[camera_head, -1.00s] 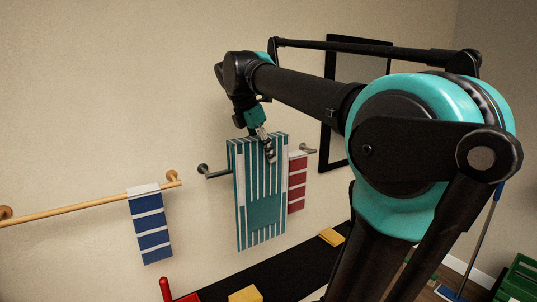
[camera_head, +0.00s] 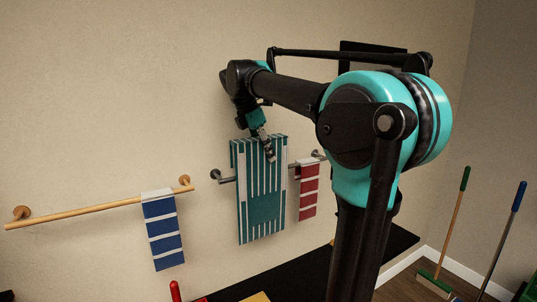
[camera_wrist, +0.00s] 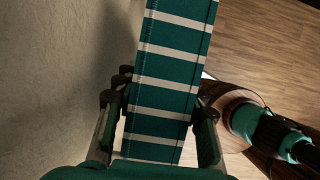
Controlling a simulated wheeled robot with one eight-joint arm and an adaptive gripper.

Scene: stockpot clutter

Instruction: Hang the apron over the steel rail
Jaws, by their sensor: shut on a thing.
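The apron (camera_head: 264,207) is teal with white stripes and hangs down flat in front of the wall. My gripper (camera_head: 269,153) is at its upper part, shut on it. The steel rail (camera_head: 227,179) shows at the left of the apron and again at the right; its middle is hidden behind the apron. I cannot tell whether the apron touches the rail or hangs in front of it. In the wrist view the striped apron (camera_wrist: 165,70) runs up between my two fingers (camera_wrist: 160,125).
A red striped towel (camera_head: 308,190) hangs on the steel rail at the right. A wooden rail (camera_head: 90,208) with a blue striped towel (camera_head: 163,230) is on the wall at the left. A dark counter (camera_head: 300,274) lies below. A green broom (camera_head: 452,225) leans at the right.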

